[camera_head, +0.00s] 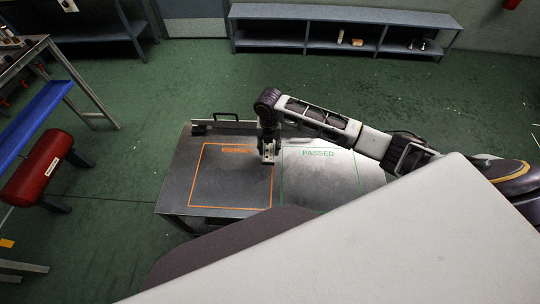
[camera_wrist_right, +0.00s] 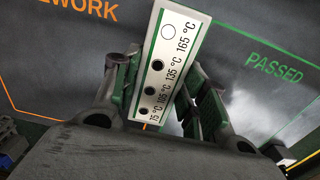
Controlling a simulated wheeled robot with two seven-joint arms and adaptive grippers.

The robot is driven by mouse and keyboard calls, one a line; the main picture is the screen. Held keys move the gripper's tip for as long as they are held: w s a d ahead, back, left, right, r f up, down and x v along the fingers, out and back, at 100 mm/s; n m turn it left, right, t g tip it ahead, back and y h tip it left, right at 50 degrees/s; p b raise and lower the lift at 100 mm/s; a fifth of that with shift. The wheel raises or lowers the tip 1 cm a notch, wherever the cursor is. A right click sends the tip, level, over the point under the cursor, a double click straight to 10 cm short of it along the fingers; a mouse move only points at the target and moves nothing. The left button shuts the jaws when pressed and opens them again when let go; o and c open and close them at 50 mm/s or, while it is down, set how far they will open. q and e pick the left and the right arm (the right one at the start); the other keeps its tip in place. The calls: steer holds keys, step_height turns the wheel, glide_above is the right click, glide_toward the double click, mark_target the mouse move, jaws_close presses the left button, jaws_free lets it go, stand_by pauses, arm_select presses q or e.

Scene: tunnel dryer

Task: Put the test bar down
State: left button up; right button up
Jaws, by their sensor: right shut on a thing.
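The test bar (camera_wrist_right: 172,62) is a white strip with a green edge, marked 165, 135, 105 and 75 °C. The circle at 165 is white; the circles at the lower marks are dark. My right gripper (camera_head: 268,156) is shut on the bar, and its fingers also show in the right wrist view (camera_wrist_right: 165,105). In the head view it is over the border between the orange rework square (camera_head: 225,178) and the green PASSED square (camera_head: 318,180). I cannot tell whether the bar touches the table. My left gripper is not in view.
The dark grey table (camera_head: 181,175) has bare squares where they show; my arm and a large pale surface cover its right and front. A black handle (camera_head: 226,116) is at its back edge. A red cylinder (camera_head: 40,165) and a blue-topped bench (camera_head: 35,112) stand left.

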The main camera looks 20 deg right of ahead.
mark_target(270, 148)
steer(key=shift+f, duration=1)
steer(key=shift+f, duration=1.9)
steer(key=o, duration=1.1)
steer(key=shift+f, duration=0.1)
steer(key=shift+r, duration=0.2)
steer(key=shift+r, duration=5.95)
steer(key=shift+s+f, duration=0.1)
